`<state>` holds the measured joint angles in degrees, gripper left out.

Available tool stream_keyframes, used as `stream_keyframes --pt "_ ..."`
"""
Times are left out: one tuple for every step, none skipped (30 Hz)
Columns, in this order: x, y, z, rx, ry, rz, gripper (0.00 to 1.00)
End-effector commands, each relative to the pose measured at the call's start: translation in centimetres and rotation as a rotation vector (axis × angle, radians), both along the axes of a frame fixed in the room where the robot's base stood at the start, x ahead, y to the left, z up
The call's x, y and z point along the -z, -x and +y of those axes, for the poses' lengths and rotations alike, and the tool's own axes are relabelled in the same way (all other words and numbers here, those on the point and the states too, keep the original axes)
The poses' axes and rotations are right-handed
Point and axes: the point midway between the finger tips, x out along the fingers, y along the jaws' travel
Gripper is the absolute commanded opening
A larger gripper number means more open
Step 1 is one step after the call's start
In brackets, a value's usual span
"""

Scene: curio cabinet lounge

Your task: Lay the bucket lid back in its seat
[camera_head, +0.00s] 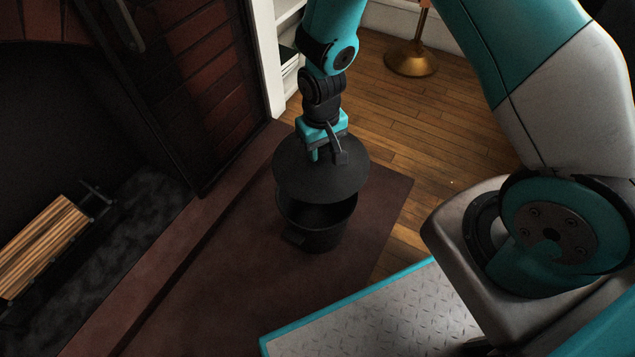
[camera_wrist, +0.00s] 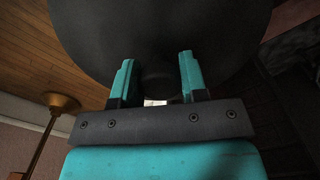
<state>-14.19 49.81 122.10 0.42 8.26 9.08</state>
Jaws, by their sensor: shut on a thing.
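The bucket lid (camera_head: 298,178) is a round, dark disc. My gripper (camera_head: 329,156) is shut on it from above, and the knob between the fingers is dark and hard to make out. In the wrist view the lid (camera_wrist: 160,40) fills the top, with my gripper's teal fingers (camera_wrist: 157,82) on either side of its knob. The dark bucket (camera_head: 318,233) stands upright on the floor covering below the lid. The lid is over the far part of the bucket's mouth, and the near part of the opening shows. The lid appears raised above the rim; the exact gap is unclear.
A fireplace with a log grate (camera_head: 45,240) is at the left, beside a brick panel (camera_head: 205,85). A brass lamp base (camera_head: 411,60) stands on the wood floor at the back. A white shelf (camera_head: 268,60) is behind my arm. The reddish-brown rug (camera_head: 240,290) in front of the bucket is clear.

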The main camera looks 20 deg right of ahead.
Motion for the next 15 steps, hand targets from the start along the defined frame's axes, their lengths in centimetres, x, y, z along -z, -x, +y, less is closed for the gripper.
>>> stream_keyframes --pt "2.6 0.2 0.5 -0.007 0.001 0.002 0.00" --pt "3.2 0.3 0.7 -0.009 0.000 0.001 0.00" --pt "3.8 0.4 1.0 -0.012 0.000 0.000 0.00" --pt "4.2 0.4 1.1 -0.014 0.000 -0.001 0.00" --pt "4.5 0.5 1.2 -0.015 0.000 -0.001 0.00" --pt "4.8 0.5 1.3 -0.016 0.000 -0.001 0.00" --pt "4.9 0.6 1.4 -0.017 0.000 -0.001 0.00" --pt "4.9 0.6 1.4 -0.017 0.000 -0.001 0.00" --pt "5.0 0.6 1.4 -0.017 0.000 -0.001 0.00" --pt "4.9 0.6 1.4 -0.017 0.000 -0.001 0.00" --pt "4.9 0.6 1.4 -0.017 0.000 -0.001 0.00" --pt "4.8 0.6 1.4 -0.017 0.000 -0.001 0.00" --pt "4.8 0.6 1.4 -0.017 0.000 -0.001 0.00" --pt "4.8 0.6 1.4 -0.017 0.000 -0.001 0.00" --pt "4.8 0.6 1.4 -0.017 0.000 -0.001 0.00"
